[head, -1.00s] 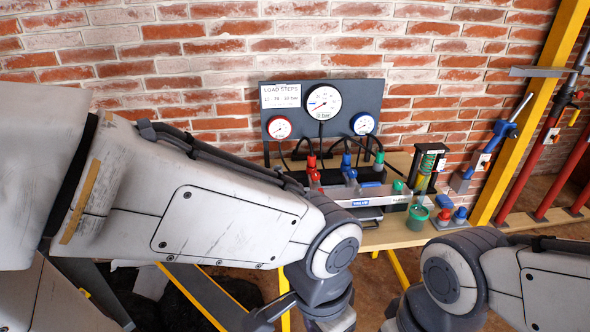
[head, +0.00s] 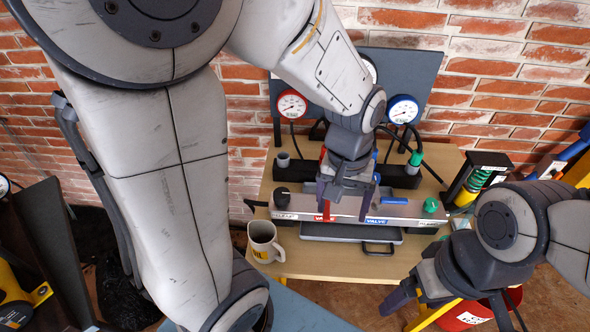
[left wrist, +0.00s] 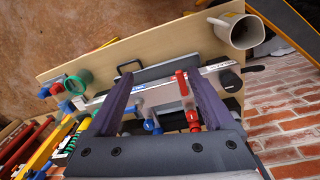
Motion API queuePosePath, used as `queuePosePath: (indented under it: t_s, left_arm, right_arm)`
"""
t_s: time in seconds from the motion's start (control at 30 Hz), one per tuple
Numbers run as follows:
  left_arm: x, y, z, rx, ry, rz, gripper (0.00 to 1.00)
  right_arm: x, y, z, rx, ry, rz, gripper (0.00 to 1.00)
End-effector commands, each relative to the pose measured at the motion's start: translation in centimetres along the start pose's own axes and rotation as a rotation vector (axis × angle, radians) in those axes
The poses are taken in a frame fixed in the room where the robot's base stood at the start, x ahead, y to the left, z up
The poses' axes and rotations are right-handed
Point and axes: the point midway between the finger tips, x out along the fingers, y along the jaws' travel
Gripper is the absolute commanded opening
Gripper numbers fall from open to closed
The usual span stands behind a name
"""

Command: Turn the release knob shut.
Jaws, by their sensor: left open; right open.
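A grey valve bar on the bench carries a black knob (head: 282,197) at its left end and a green knob (head: 431,205) at its right end. I cannot read which is labelled release. Red and blue valve labels sit between them. My left gripper (head: 345,208) is open above the middle of the bar, hiding part of it. In the left wrist view, a red lever (left wrist: 182,83) and a blue knob (left wrist: 149,124) show between its fingers; the black knob (left wrist: 230,81) is outside them. My right gripper (head: 456,308) is open and empty, low at the right, off the bench.
A mug (head: 263,241) stands at the bench's front left. A tray with a black handle (head: 378,248) lies before the bar. Gauges, including a red one (head: 291,105) and a blue one (head: 403,109), stand behind with hoses. A red bucket (head: 470,316) is below at right.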

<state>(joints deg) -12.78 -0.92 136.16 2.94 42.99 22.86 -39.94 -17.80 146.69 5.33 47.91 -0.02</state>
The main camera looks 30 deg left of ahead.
Motion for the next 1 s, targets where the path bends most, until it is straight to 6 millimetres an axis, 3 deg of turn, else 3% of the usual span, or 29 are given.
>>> queuePosePath:
  t_s: [0.03,0.1,0.2,0.3,0.4,0.57,1.0]
  left_arm:
    - [-0.2,-2.3,-2.5,-0.173,-0.005,-0.012,0.86]
    - [0.3,-5.4,-5.2,-0.39,-0.002,-0.024,0.86]
    - [1.1,-9.8,-8.0,-0.655,0.002,-0.035,0.86]
    - [1.7,-13.4,-9.5,-0.848,0.005,-0.043,0.86]
    - [2.3,-15.7,-10.2,-0.963,0.008,-0.047,0.86]
    - [3.5,-16.7,-10.4,-1.018,0.007,-0.05,0.86]
    - [11.0,-16.9,-10.2,-1.013,0.005,-0.05,0.86]
  right_arm:
    - [-1.0,-0.1,-0.1,0.0,0.0,0.0,0.86]
    - [-1.6,-0.1,-0.1,0.0,0.0,0.0,0.86]
    - [-2.3,-0.2,-0.1,0.0,0.0,0.0,0.86]
    - [-2.7,-0.2,-0.1,0.0,0.0,0.0,0.86]
    - [-2.9,-0.2,-0.2,0.0,0.0,0.0,0.86]
    - [-2.9,-0.2,-0.2,0.0,0.0,0.0,0.86]
    - [-3.2,-0.2,-0.2,0.0,0.0,0.0,0.86]
